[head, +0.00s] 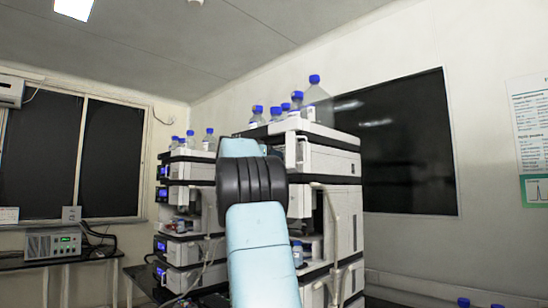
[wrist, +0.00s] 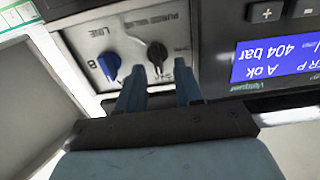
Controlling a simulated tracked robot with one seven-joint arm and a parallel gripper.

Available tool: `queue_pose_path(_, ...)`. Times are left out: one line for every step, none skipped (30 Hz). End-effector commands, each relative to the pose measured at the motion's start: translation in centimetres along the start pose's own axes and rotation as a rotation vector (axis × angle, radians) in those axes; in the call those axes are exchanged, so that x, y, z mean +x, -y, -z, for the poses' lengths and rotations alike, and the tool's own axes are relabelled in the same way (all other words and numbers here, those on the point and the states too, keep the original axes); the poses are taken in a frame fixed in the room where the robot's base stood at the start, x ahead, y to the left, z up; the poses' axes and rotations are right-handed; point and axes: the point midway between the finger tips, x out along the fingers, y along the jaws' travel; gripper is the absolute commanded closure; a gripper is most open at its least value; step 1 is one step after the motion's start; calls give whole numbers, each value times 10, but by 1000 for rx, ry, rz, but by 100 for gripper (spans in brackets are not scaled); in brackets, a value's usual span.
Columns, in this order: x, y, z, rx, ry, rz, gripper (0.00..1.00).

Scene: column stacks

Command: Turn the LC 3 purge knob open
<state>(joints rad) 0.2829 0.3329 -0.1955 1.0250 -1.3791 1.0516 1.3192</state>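In the wrist view, which shows the panel upside down, a small dark knob (wrist: 157,54) sits on a grey panel under lettering that seems to read "PURGE VALVE". A blue knob (wrist: 109,66) sits to its left, by "LINE" and "B". My gripper (wrist: 161,82) is open, its two blue fingers apart and pointing at the panel. The dark knob shows in the gap just beyond the fingertips; I cannot tell whether they touch it. No "LC 3" label is readable. In the head view my arm hides the gripper and both knobs.
A lit blue display (wrist: 277,55) reading 404 bar and dark buttons (wrist: 266,11) lie right of the knobs. In the head view, a column stack (head: 333,160) stands behind my arm, bottles (head: 315,105) on top. Another stack (head: 183,190) stands to its left.

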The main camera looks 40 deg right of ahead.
Motion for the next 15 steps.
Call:
queue_pose_path(4, 0, 0, 0, 0, -1, 65)
queue_pose_path(5, 0, 0, 0, 0, -1, 65)
queue_pose_path(6, 0, 0, 0, 0, -1, 65)
queue_pose_path(7, 0, 0, 0, 0, 0, 65)
queue_pose_path(7, 0, 0, 0, 0, 0, 65)
queue_pose_path(8, 0, 0, 0, 0, 0, 65)
queue_pose_path(8, 0, 0, 0, 0, 0, 65)
queue_pose_path(8, 0, 0, 0, 0, 0, 65)
queue_pose_path(8, 0, 0, 0, 0, 0, 65)
queue_pose_path(8, 0, 0, 0, 0, 0, 65)
queue_pose_path(8, 0, 0, 0, 0, 0, 65)
queue_pose_path(8, 0, 0, 0, 0, 0, 65)
queue_pose_path(8, 0, 0, 0, 0, 0, 67)
queue_pose_path(8, 0, 0, 0, 0, 0, 70)
queue_pose_path(8, 0, 0, 0, 0, -1, 74)
